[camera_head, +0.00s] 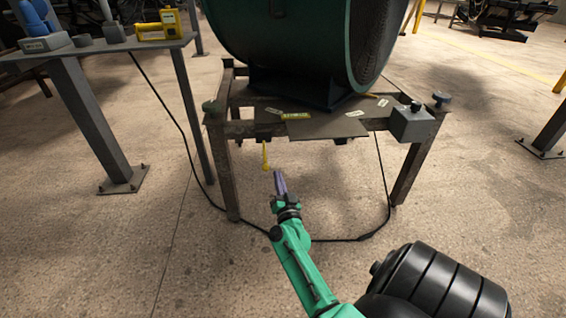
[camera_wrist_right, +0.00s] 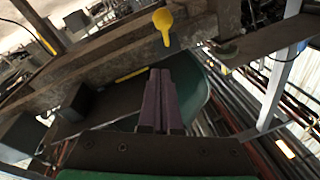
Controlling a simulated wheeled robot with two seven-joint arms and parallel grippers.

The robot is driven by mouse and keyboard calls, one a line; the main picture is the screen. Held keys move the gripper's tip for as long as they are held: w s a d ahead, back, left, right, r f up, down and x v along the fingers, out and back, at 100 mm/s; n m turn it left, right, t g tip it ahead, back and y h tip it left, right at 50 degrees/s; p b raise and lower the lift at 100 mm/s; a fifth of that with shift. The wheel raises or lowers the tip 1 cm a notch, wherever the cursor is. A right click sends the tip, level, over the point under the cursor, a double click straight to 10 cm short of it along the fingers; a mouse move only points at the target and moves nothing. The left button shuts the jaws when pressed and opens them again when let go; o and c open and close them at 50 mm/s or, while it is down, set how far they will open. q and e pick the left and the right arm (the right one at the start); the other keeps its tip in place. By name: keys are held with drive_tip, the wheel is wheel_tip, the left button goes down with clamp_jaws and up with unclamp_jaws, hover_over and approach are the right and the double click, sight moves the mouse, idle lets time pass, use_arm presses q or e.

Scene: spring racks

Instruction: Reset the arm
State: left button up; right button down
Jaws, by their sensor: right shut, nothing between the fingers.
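My right arm is green and reaches up from the bottom of the head view. Its gripper (camera_head: 280,183) is shut and empty, in the air in front of a metal stand. In the right wrist view the two purple-grey fingers (camera_wrist_right: 160,98) lie together with nothing between them. A small yellow handle (camera_head: 265,156) hangs below the front of the stand, just beyond the fingertips. It also shows in the right wrist view (camera_wrist_right: 163,25), apart from the fingers. My left gripper is not in view.
The rusty stand (camera_head: 223,170) carries a large green drum (camera_head: 290,40). A grey box (camera_head: 411,122) is on its front right. A grey table (camera_head: 95,48) at the left holds a yellow device (camera_head: 160,27). A black cable (camera_head: 362,238) lies on the floor. Open floor surrounds my arm.

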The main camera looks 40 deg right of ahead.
drive_tip(key=v, duration=0.4)
drive_tip(key=shift+s+a+f, duration=0.1)
drive_tip(key=shift+s+f, duration=0.05)
drive_tip(key=shift+s, duration=0.05)
